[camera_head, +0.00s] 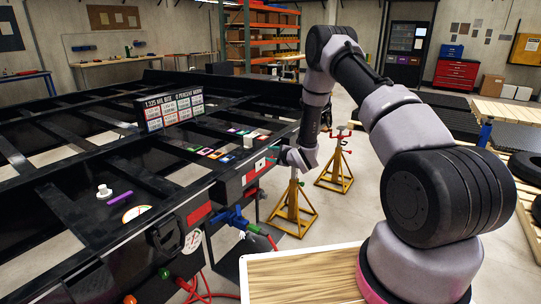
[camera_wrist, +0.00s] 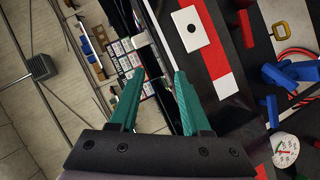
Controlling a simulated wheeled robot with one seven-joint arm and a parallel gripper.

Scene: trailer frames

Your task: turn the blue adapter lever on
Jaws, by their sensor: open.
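Blue adapter parts (camera_head: 230,217) sit low at the front edge of the black trailer frame, beside a red fitting; which part is the lever I cannot tell. In the wrist view a blue handle-like piece (camera_wrist: 290,73) lies at the right, with another blue piece below it. My gripper (camera_wrist: 157,75) shows two teal fingers, apart with nothing between them. In the head view my gripper (camera_head: 276,157) is above and to the right of the blue parts, near the trailer's edge, not touching them.
The trailer frame (camera_head: 60,205) fills the left, with a sign box (camera_head: 170,108) on it. A round gauge (camera_head: 193,240) and red hoses (camera_head: 205,290) are by the blue parts. Yellow jack stands (camera_head: 293,210) stand on the floor at the right. A wooden board (camera_head: 300,275) is in front.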

